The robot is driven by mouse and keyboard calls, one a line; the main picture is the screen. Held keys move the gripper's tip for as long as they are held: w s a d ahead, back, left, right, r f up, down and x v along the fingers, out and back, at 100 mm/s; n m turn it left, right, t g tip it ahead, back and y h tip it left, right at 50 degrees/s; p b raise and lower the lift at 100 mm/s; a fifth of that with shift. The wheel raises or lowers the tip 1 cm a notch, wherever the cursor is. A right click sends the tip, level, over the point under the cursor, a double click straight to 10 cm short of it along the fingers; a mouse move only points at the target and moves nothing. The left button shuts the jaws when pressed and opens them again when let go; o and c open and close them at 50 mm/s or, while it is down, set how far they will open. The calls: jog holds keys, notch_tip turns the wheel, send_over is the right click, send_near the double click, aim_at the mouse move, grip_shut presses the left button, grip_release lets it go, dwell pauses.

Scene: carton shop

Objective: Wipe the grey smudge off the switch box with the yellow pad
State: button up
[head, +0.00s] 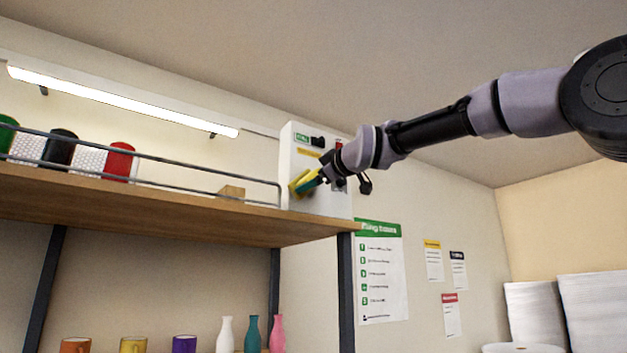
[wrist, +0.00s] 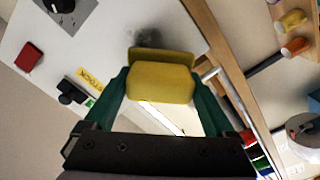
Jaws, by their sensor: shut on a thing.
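The switch box (head: 309,142) is a white box standing at the right end of the wooden shelf. Its white face fills the upper left of the wrist view (wrist: 112,30). The grey smudge (wrist: 148,40) is a dark, blurred patch on that face, just beyond the pad. The yellow pad (wrist: 160,83) is between the green fingers of my gripper (wrist: 158,92), which is shut on it. In the head view my gripper (head: 308,184) holds the pad at the lower part of the box face. I cannot tell whether the pad touches the face.
The box carries a black knob (wrist: 62,4), a red switch (wrist: 29,56) and a black part (wrist: 70,93) beside a yellow label. The wooden shelf (head: 150,205) has a metal rail and cups to the left. Mugs and vases stand below. Open room lies right of the box.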

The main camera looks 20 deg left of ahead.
jog(key=shift+x, duration=0.8)
jog(key=shift+d, duration=0.1)
jog(key=shift+w+d, duration=1.25)
jog(key=shift+w, duration=0.15)
jog(key=shift+w+d, duration=1.15)
jog(key=shift+w, duration=0.3)
jog(key=shift+s+a, duration=1.25)
jog(key=shift+s, duration=0.25)
jog(key=shift+s+a, duration=1.3)
jog(key=shift+s, duration=0.15)
jog(key=shift+d, duration=0.1)
jog(key=shift+s+d, duration=0.1)
jog(key=shift+d, duration=0.2)
jog(key=shift+v, duration=2.65)
